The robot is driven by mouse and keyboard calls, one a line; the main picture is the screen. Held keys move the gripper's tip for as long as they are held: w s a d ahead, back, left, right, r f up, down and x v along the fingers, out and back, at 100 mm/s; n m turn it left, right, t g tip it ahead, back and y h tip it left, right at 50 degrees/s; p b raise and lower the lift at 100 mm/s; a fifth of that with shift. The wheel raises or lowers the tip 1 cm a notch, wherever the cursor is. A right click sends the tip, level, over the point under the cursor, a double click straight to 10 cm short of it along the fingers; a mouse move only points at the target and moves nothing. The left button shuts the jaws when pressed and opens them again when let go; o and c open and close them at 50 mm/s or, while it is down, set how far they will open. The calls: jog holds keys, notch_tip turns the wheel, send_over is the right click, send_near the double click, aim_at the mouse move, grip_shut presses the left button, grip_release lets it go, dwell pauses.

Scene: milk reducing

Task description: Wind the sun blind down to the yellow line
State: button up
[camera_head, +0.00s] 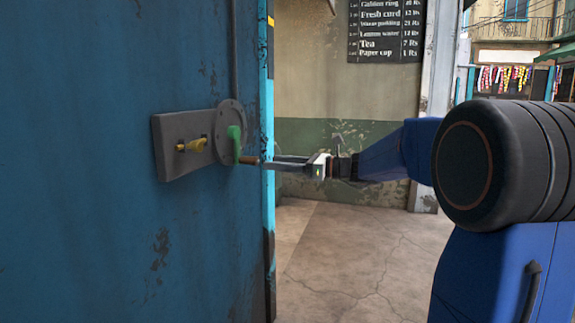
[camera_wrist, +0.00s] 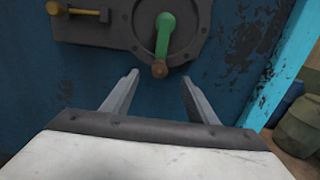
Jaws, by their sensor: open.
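A green crank (camera_head: 234,142) with a brown handle knob (camera_head: 249,160) sits on a round grey plate (camera_head: 222,118) fixed to the blue wall. The crank points down, and its knob is at the lower end. In the wrist view the crank arm (camera_wrist: 165,35) and the knob (camera_wrist: 159,69) lie just ahead of my gripper (camera_wrist: 158,78), between the lines of its two fingers. My gripper (camera_head: 262,161) is open and holds nothing. Whether a finger touches the knob is not clear.
A yellow lever (camera_head: 192,145) on a grey backplate (camera_head: 168,160) is left of the crank; it also shows in the wrist view (camera_wrist: 75,11). The blue wall's edge (camera_head: 268,200) is close right of the crank. Open paved floor (camera_head: 345,255) lies beyond.

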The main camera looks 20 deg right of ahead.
aim_at(258, 161)
jog(key=shift+x, duration=4.4)
grip_shut()
jog(key=shift+s, duration=0.1)
